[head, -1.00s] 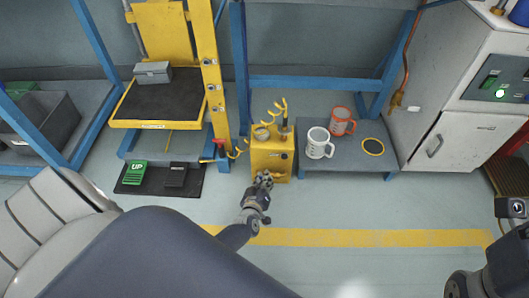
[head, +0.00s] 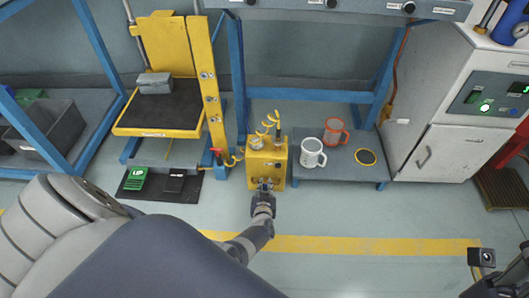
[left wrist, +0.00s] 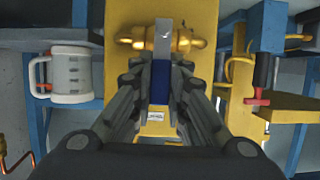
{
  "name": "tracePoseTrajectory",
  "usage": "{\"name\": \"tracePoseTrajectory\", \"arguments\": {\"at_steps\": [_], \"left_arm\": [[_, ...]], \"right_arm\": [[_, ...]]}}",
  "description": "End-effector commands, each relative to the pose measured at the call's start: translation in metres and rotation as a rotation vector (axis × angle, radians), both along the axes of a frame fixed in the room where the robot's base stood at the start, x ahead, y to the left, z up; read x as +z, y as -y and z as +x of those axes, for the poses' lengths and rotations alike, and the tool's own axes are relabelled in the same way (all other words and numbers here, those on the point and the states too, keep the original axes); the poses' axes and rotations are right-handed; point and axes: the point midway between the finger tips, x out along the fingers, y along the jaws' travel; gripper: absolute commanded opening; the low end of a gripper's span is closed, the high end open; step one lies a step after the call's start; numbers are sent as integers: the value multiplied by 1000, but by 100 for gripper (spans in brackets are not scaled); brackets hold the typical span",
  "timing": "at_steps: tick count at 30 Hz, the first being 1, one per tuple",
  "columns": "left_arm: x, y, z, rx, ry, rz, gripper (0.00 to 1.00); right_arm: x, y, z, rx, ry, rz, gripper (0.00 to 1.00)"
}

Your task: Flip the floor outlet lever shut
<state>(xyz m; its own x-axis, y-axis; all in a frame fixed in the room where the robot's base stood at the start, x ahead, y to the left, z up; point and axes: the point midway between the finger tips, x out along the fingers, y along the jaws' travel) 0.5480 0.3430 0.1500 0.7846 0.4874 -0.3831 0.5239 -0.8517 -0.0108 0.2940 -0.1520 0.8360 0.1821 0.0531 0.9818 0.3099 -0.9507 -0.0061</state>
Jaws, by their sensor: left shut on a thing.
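The floor outlet lever has a blue grip (left wrist: 160,82) on a grey metal strip, in the middle of the left wrist view. It joins a brass valve (left wrist: 130,36) on the front of the yellow box (head: 281,170). My left gripper (head: 265,186) is low at the front of this box. In the left wrist view its fingers (left wrist: 160,100) are shut on the lever, one on each side of the blue grip. In the head view the gripper hides most of the lever. My right gripper's fingers are not visible.
A white mug (head: 312,154) and an orange mug (head: 334,131) stand on a low grey table (head: 350,172) right of the box. A yellow lift with a red-handled valve (head: 216,153) is to the left. Open floor lies in front.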

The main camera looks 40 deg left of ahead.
Motion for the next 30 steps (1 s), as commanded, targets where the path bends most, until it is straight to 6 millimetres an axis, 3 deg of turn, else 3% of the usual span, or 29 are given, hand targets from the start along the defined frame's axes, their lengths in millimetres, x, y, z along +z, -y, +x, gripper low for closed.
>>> {"name": "tracePoseTrajectory", "arguments": {"at_steps": [11, 12, 14, 30], "left_arm": [[0, 1, 1, -5, -3, 5, 0], [0, 1, 1, -5, -3, 5, 24], [0, 1, 1, -5, -3, 5, 36], [1, 5, -5, -3, -2, 2, 36]], "right_arm": [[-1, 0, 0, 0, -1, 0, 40], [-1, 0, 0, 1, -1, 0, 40], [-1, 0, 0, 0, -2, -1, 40], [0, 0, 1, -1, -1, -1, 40]]}}
